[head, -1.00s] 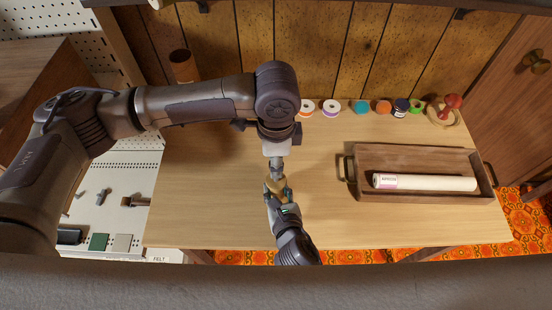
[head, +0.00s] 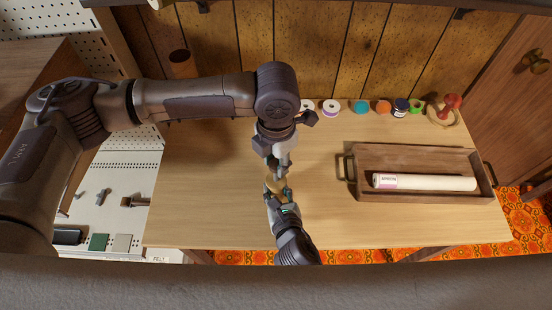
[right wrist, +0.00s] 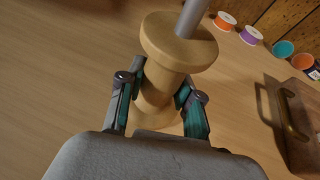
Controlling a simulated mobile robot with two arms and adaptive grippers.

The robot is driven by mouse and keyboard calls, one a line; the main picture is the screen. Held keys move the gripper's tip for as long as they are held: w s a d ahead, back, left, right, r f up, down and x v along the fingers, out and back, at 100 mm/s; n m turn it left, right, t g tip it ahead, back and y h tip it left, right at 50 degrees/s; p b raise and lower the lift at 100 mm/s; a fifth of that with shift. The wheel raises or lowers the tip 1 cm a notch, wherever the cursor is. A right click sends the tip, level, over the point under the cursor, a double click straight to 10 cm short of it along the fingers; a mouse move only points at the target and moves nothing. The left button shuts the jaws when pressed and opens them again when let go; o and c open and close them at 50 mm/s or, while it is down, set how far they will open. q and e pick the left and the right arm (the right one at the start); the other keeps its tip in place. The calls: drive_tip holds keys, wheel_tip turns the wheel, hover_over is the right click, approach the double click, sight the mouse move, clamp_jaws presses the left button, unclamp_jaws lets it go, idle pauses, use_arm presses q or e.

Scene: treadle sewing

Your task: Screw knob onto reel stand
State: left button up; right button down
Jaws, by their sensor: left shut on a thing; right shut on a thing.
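The reel stand (right wrist: 163,85) is a pale wooden spool-shaped body with a grey rod rising from its top in the right wrist view. My right gripper (right wrist: 161,92) is shut around its narrow waist and holds it. In the head view, my right gripper (head: 277,190) points up the picture, and only a little of the stand shows between its fingers. My left gripper (head: 281,176) is directly above, pointing down at the stand with its fingers together. The knob is hidden, apparently inside the left fingers. Whether it touches the rod, I cannot tell.
A wooden tray (head: 424,197) with a white roll (head: 430,183) stands right of my grippers. Several ribbon spools, a jar (head: 400,107) and a red-knobbed item (head: 450,104) line the back. A brown tube (head: 182,65) stands at the back left. The table between is clear.

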use_arm(q)
drive_tip(key=m, duration=0.4)
drive_tip(key=o, duration=0.8)
drive_tip(key=shift+c, duration=0.2)
drive_tip(key=shift+r, duration=2.25)
drive_tip(key=shift+c, duration=0.4)
